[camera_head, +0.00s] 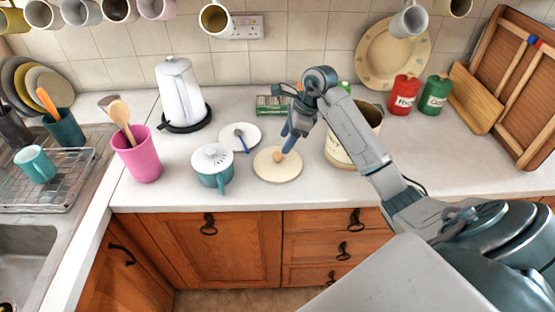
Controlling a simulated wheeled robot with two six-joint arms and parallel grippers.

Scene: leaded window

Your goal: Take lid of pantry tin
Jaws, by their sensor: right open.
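The lid (265,170) of the pantry tin is a round cream disc with a wooden knob (277,156). It lies on the counter in front of and to the left of the tin. The pantry tin (336,150) is cream and stands on the counter with its top uncovered; my right arm hides part of it. My right gripper (286,147) points down at the lid's knob, with its fingers open. I cannot tell whether the fingers touch the knob. My left gripper is not in view.
A teal pot with a white lid (212,157) stands left of the tin's lid, with a saucer and spoon (240,138) behind. A pink utensil pot (138,160) and a white kettle (180,90) stand further left. Red (403,95) and green (434,95) canisters are at the back right.

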